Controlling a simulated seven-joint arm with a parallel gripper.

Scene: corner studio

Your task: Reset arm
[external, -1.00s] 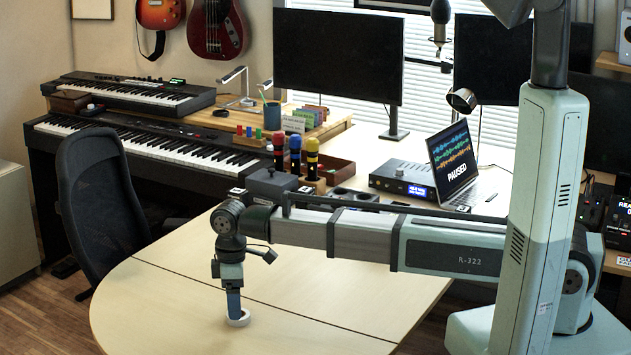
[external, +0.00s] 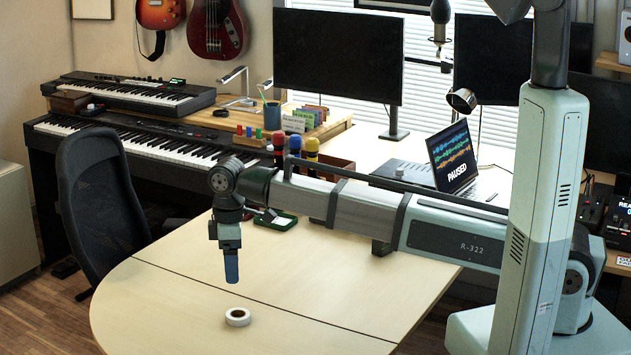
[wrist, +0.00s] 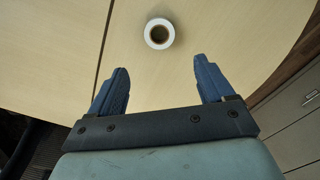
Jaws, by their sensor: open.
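My gripper (external: 231,270) hangs pointing down above the wooden table and holds nothing. In the wrist view its two blue fingers (wrist: 160,88) stand wide apart with bare table between them. A roll of white tape (external: 237,312) lies flat on the table below the fingertips, apart from them. The roll also shows in the wrist view (wrist: 171,34), beyond the fingertips and roughly between their lines.
The rounded table (external: 170,300) is clear around the roll. Behind my arm are a green tray (external: 284,222), colourful-topped microphones (external: 295,145) and a laptop (external: 455,160). A black chair (external: 100,195) and keyboards (external: 170,150) stand at the left.

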